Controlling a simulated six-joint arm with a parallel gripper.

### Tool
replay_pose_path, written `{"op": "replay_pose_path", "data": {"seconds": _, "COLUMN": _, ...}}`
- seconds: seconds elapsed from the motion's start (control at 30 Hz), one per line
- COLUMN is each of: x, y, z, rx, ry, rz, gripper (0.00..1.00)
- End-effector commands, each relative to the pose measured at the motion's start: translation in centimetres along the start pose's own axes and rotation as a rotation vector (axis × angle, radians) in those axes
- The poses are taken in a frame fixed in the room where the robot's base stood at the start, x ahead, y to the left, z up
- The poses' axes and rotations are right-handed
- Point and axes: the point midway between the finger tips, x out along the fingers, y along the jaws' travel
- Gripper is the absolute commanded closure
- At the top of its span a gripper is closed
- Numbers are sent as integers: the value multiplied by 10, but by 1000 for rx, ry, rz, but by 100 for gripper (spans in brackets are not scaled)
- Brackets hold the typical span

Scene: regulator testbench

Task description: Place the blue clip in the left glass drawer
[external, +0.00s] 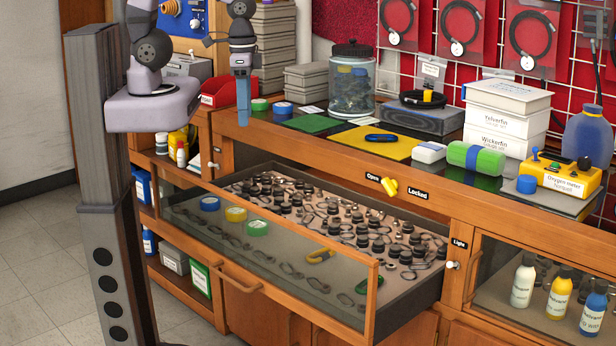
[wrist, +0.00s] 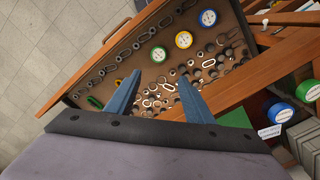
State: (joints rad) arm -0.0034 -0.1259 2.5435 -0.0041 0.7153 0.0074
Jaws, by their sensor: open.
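The blue clip (external: 381,137) lies on a yellow mat (external: 374,143) on the countertop, left of a white box. It does not show in the wrist view. The left glass drawer (external: 270,256) is pulled out; its glass front and dark, filled tray show in the external view, and its inside (wrist: 224,28) shows in the wrist view. A yellow clip (external: 320,255) and a green clip (external: 362,286) lie inside the drawer. My gripper (external: 243,118) points down near the counter's left end, left of the blue clip. Its fingers (wrist: 158,82) are apart and empty in the wrist view.
A jar (external: 351,80) stands behind the mats. A green mat (external: 308,123) and tape rolls (external: 283,108) lie between my gripper and the yellow mat. A green bottle (external: 474,158) and white boxes (external: 505,110) crowd the right. A yellow latch (external: 389,187) sits between Open and Locked labels.

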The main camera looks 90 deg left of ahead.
Motion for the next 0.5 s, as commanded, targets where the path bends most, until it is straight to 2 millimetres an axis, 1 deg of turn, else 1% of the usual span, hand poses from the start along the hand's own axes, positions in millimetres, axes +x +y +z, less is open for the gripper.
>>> {"op": "replay_pose_path", "data": {"seconds": 0.07, "x": 1, "y": 0, "z": 6, "rx": 1, "ry": -7, "rz": -2, "gripper": 52}}
{"op": "replay_pose_path", "data": {"seconds": 0.1, "x": 1, "y": 1, "z": 7, "rx": 1, "ry": -9, "rz": -2, "gripper": 48}}
{"op": "replay_pose_path", "data": {"seconds": 0.5, "x": 1, "y": 0, "z": 5, "rx": 0, "ry": -7, "rz": -1, "gripper": 48}}
